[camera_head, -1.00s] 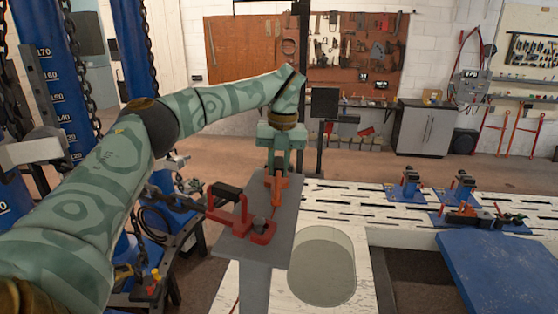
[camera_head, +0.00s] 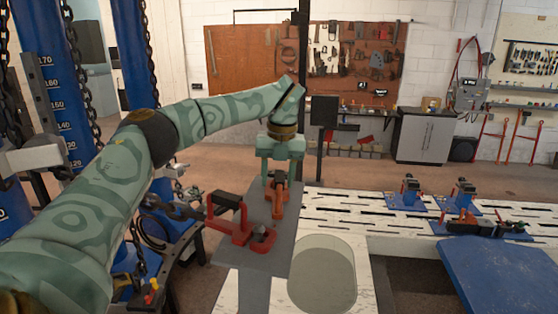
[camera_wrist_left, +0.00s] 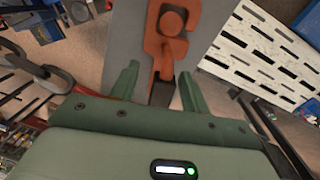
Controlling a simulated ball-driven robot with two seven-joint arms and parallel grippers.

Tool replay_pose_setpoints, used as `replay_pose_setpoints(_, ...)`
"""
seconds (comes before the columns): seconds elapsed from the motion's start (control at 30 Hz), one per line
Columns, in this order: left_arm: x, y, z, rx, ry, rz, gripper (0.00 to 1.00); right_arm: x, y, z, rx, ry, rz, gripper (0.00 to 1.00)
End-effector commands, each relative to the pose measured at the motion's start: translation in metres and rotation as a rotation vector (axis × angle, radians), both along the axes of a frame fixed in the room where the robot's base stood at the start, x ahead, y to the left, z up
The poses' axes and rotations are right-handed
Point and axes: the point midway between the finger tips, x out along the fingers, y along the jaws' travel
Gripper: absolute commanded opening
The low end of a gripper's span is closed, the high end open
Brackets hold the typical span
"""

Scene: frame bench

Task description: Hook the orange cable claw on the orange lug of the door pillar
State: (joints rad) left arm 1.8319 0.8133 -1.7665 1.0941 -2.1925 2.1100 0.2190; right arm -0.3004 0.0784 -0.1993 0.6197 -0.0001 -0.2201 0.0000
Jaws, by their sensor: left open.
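The orange cable claw (camera_head: 279,199) lies on the grey plate of the door pillar (camera_head: 254,255). In the left wrist view the claw (camera_wrist_left: 151,38) curls around a round orange lug (camera_wrist_left: 172,23), with its mouth to the right. Whether the claw bears against the lug I cannot tell. A dark stem (camera_wrist_left: 161,92) continues from the claw. My left gripper (camera_head: 281,178) is over the claw's near-gripper end. In the left wrist view its two fingers (camera_wrist_left: 157,82) are spread, one on each side of the stem, with gaps. My right gripper is not in view.
A red clamp with a black handle (camera_head: 228,199) and a red ring (camera_head: 263,239) sit on the plate beside the claw. A white slotted bench (camera_head: 345,203) with blue-based fixtures (camera_head: 406,198) lies right. Blue towers with chains (camera_head: 50,90) stand left.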

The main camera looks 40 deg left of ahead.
Motion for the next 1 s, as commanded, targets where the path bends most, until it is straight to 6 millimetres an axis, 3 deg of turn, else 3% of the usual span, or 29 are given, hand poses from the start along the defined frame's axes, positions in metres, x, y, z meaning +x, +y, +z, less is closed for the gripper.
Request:
replay_pose_setpoints(0.17,0.002,-0.002,0.031,0.001,-0.007,0.001,0.46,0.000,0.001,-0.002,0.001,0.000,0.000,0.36)
replay_pose_setpoints(0.4,0.005,-0.007,0.099,0.002,-0.007,0.002,0.46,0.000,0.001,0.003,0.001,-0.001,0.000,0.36)
replay_pose_setpoints(0.6,0.006,-0.010,0.143,0.001,-0.005,0.002,0.46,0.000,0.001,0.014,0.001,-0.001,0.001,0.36)
replay_pose_setpoints(0.77,0.006,-0.011,0.158,-0.001,-0.004,0.002,0.46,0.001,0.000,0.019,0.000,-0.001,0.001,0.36)
replay_pose_setpoints(1.0,0.006,-0.012,0.160,-0.001,-0.004,0.001,0.46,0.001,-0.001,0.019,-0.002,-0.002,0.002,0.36)
